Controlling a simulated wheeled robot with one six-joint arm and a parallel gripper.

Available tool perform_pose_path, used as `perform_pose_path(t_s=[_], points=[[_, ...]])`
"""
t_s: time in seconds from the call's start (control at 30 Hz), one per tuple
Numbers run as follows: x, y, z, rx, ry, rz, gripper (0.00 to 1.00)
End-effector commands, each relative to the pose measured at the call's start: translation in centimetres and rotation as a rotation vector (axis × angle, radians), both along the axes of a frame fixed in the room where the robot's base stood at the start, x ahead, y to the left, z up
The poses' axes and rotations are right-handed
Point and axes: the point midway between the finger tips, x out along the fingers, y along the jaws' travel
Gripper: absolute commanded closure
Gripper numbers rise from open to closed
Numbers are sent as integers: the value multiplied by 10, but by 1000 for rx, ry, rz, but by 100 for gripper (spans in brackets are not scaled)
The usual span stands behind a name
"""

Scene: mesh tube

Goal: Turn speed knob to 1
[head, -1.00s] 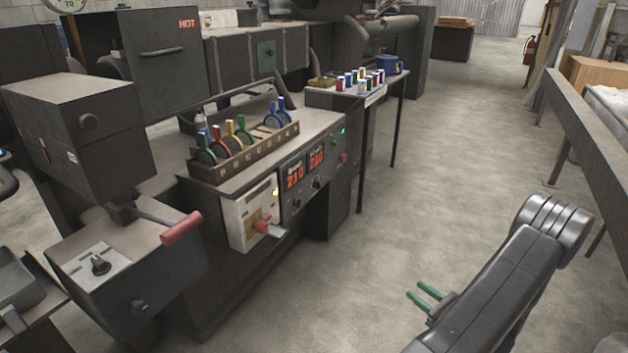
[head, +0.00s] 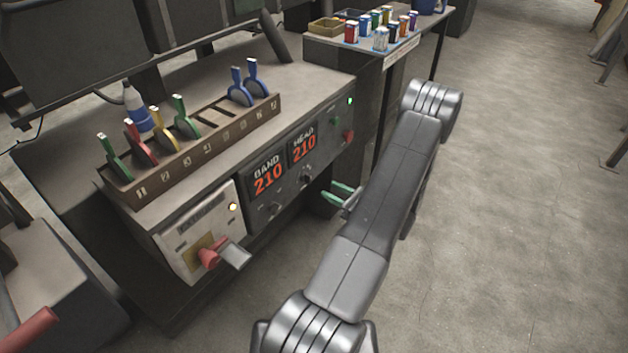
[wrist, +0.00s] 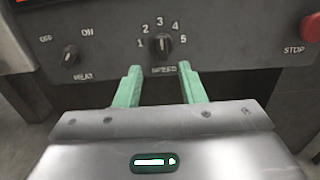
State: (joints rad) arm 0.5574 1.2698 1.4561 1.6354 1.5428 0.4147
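The black speed knob (wrist: 161,45) is on the dark panel in the wrist view, with the numbers 1 to 5 in an arc above it. Its pointer seems to face up, near 3. In the head view the speed knob (head: 306,178) shows small below the HEAD 210 display. My gripper (wrist: 159,84) has two green fingers spread apart with nothing between them. The fingertips lie just below and to either side of the knob in the picture, apart from it. In the head view my gripper (head: 342,192) is to the right of the knob, in front of the panel.
The heat knob (wrist: 70,57) is left of the speed knob, with OFF and ON marks. A red stop button (wrist: 311,27) is at the right. A red-handled lever (head: 210,258) sticks out lower left on the panel. Floor at the right is clear.

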Motion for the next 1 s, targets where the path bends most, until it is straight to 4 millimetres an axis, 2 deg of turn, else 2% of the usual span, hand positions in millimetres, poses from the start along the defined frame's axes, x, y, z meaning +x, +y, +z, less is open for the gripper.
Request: perform_pose_path(t_s=[0.1,0.3,0.5,0.77,0.93,0.97,1.0], points=[[15,22,0,-1,-1,4,64],[33,46,0,-1,0,2,64],[40,56,0,0,0,0,64],[41,57,0,0,0,-1,64],[41,56,0,0,0,-1,95],[41,56,0,0,0,-1,100],[41,56,0,0,0,-1,100]])
